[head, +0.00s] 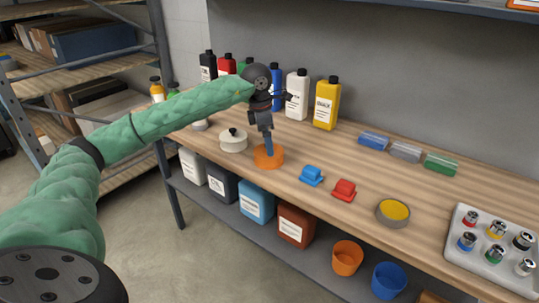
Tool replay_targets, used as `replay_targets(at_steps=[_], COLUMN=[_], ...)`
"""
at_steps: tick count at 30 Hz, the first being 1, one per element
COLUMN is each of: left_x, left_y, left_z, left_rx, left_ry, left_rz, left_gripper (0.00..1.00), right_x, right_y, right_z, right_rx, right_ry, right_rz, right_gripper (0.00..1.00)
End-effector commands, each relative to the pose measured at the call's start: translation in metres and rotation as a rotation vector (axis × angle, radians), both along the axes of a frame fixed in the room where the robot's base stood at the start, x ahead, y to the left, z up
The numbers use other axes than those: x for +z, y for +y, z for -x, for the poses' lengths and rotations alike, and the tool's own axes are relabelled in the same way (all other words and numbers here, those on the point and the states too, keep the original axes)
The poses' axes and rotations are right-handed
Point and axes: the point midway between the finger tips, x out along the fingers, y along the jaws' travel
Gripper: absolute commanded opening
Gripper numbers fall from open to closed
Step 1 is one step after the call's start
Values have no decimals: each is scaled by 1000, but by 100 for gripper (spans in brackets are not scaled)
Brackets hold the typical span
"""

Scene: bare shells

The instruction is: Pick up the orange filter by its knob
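The orange filter (274,163), a low round disc, sits on the wooden bench near its front edge. My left gripper (268,150) points down from above, its fingertips at the top middle of the filter. The fingers cover the place of the knob, so the knob is hidden. The two fingers overlap in this view, and I cannot tell whether they are shut on the knob. My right gripper is not in view.
A cream filter (233,144) with a dark knob stands left of the orange one. A blue block (311,175) and red block (344,189) lie to the right, then a yellow-topped tin (393,211). Bottles, including a yellow one (326,105), line the wall behind.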

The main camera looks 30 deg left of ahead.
Motion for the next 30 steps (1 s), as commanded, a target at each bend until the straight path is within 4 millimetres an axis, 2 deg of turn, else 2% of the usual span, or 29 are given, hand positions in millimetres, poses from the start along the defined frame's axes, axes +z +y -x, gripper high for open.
replay_targets(at_steps=[6,10,17,18,23,30], left_x=[-26,-41,-46,-46,-46,-45], left_y=[0,-2,-2,-2,-2,-2], left_z=[-4,-6,-7,-7,-7,-7], left_rx=[1,1,0,0,0,0], left_ry=[4,2,1,1,1,0], left_rz=[0,0,-1,-1,-1,0], left_gripper=[100,100,100,98,67,64], right_x=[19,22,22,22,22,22], right_y=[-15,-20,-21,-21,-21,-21], right_z=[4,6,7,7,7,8], right_rx=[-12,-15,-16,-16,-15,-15], right_ry=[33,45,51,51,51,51], right_rz=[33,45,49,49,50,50], right_gripper=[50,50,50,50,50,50])
